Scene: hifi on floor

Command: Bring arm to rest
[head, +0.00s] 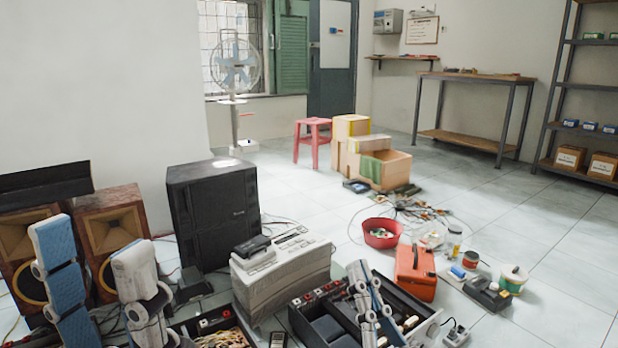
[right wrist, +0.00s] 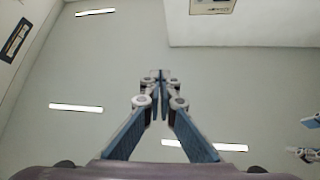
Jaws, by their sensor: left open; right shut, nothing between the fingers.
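My left gripper (head: 92,236) is at the lower left of the head view. Its two blue-grey fingers point up and stand wide apart, with nothing between them. It shows in front of the wooden speakers. My right gripper (head: 364,268) is at the lower middle of the head view, also pointing up, with its fingers close together. In the right wrist view its fingertips (right wrist: 159,77) meet with nothing between them, against the ceiling.
On the floor are wooden speakers (head: 112,222), a black speaker (head: 212,210), a grey hi-fi unit (head: 282,268), an orange case (head: 415,272) and a red bowl (head: 381,233). Cardboard boxes (head: 392,168) and a red stool (head: 313,125) stand behind.

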